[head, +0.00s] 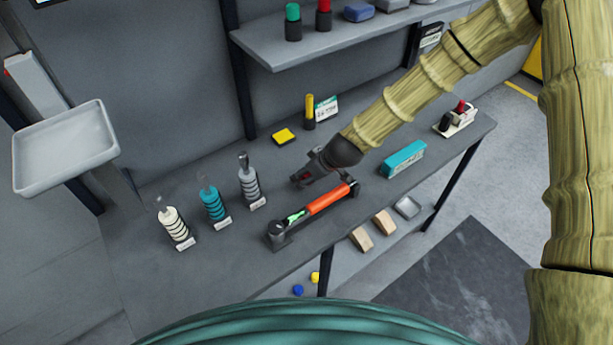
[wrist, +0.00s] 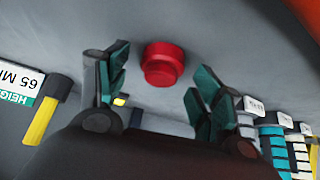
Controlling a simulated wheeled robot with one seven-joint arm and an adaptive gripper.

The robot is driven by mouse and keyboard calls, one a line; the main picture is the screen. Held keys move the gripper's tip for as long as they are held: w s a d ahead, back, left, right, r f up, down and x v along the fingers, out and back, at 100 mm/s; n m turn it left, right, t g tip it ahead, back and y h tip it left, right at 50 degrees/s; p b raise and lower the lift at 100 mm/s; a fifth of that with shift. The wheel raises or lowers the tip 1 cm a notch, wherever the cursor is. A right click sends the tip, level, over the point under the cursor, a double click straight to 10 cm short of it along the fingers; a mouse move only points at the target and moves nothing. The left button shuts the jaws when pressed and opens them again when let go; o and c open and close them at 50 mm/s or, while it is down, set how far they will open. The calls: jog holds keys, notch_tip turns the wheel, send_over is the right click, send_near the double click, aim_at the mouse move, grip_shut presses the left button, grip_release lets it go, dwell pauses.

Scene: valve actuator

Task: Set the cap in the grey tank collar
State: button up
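The red cap (wrist: 162,64) is a short round piece with a wider and a narrower step, seen between the fingertips in the wrist view. My gripper (wrist: 158,82) is open around it, its teal-padded fingers apart and no clear contact showing. In the head view my gripper (head: 305,178) is low over the bench, right of the grey tank, with a small red patch at its end; it mostly hides the cap. The grey tank (head: 250,185) is a ribbed upright piece with a label in front. Its collar is too small to make out.
Teal (head: 212,204) and white (head: 173,222) tanks stand left of the grey one. A yellow block (head: 283,136), yellow-topped post (head: 309,112) and teal box (head: 403,158) are nearby. A shelf (head: 330,45) overhangs the back.

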jog(key=c, duration=0.7)
jog(key=shift+c, duration=0.6)
jog(key=shift+r, duration=0.15)
